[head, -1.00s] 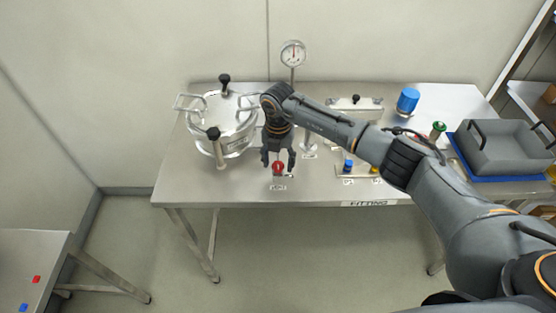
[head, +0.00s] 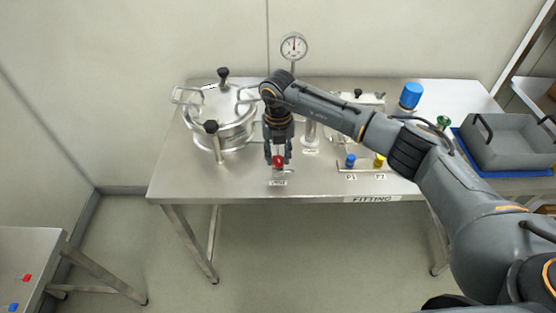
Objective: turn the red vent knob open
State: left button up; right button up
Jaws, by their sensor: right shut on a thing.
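The red vent knob (head: 279,161) stands near the front edge of the steel table, above a small white label (head: 278,183). My right gripper (head: 278,160) points down from above and is shut on the knob, its fingers on both sides of it. The fingers hide part of the knob, and I cannot tell how far it is turned. My left gripper is out of view.
A steel pressure pot (head: 222,125) with black clamp knobs stands left of the gripper. A gauge (head: 293,47) rises behind it. Blue (head: 350,160) and yellow (head: 379,159) knobs sit to the right. A grey bin (head: 500,145) stands on the far right.

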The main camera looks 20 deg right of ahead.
jog(key=n+b, duration=0.6)
jog(key=shift+f, duration=0.15)
jog(key=n+b, duration=0.3)
jog(key=n, duration=0.1)
jog(key=n+b, duration=0.2)
jog(key=shift+w+n, duration=0.1)
jog(key=shift+n, duration=0.3)
jog(key=n+b, duration=0.3)
jog(key=n, duration=0.2)
jog(key=n+b, duration=0.1)
jog(key=n, duration=0.3)
jog(key=shift+r+n+b, duration=0.25)
jog(key=shift+n+b, duration=0.15)
jog(key=shift+n, duration=1)
jog(key=o, duration=1.1)
